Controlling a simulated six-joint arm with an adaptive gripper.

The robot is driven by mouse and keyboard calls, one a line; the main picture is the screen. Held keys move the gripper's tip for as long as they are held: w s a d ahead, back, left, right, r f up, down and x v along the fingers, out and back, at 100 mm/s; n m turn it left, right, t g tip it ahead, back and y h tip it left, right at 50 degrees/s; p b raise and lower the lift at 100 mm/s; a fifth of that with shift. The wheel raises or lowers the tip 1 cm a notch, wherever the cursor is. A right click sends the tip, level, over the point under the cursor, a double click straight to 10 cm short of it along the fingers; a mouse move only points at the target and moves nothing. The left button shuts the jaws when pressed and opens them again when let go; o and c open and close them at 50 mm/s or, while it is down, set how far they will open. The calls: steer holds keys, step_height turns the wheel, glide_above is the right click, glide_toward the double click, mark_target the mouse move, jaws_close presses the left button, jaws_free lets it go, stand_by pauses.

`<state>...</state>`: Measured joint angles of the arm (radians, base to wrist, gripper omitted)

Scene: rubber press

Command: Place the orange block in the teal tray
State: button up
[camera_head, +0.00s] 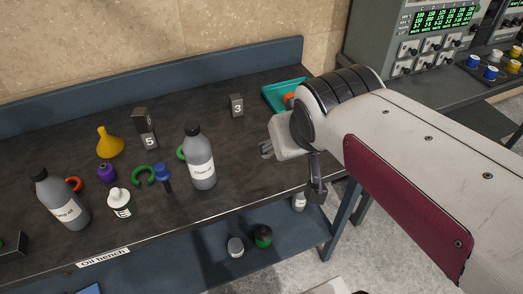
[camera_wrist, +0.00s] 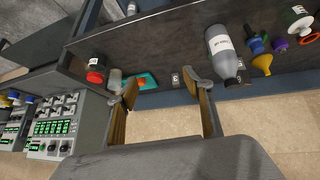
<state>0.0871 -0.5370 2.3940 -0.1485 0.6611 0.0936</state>
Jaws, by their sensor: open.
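The teal tray (camera_head: 272,93) lies at the back right of the bench, partly behind my arm in the head view. An orange piece (camera_head: 289,97) shows inside it, partly hidden by the arm; its full shape cannot be told. In the wrist view the teal tray (camera_wrist: 151,85) and the orange piece (camera_wrist: 141,81) show between my fingers, near the left one. My gripper (camera_head: 291,169) is open and empty above the bench's right part, in front of the tray. Its spread fingers also show in the wrist view (camera_wrist: 166,85).
A large grey bottle (camera_head: 200,160) stands left of my gripper, and another (camera_head: 60,200) at far left. A yellow funnel (camera_head: 109,143), an orange ring (camera_head: 73,184), a green ring (camera_head: 143,175) and number block 3 (camera_head: 237,106) are around. A red-topped jar (camera_wrist: 96,72) stands near the tray.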

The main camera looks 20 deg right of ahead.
steer(key=s+a+f+y, duration=0.1)
steer(key=s+a, duration=0.1)
steer(key=s, duration=0.2)
steer(key=s+a+f+n+g, duration=0.1)
steer(key=s+a, duration=0.2)
steer(key=s, duration=0.2)
steer(key=shift+s+f+y, duration=0.25)
steer(key=shift+f+y, duration=0.15)
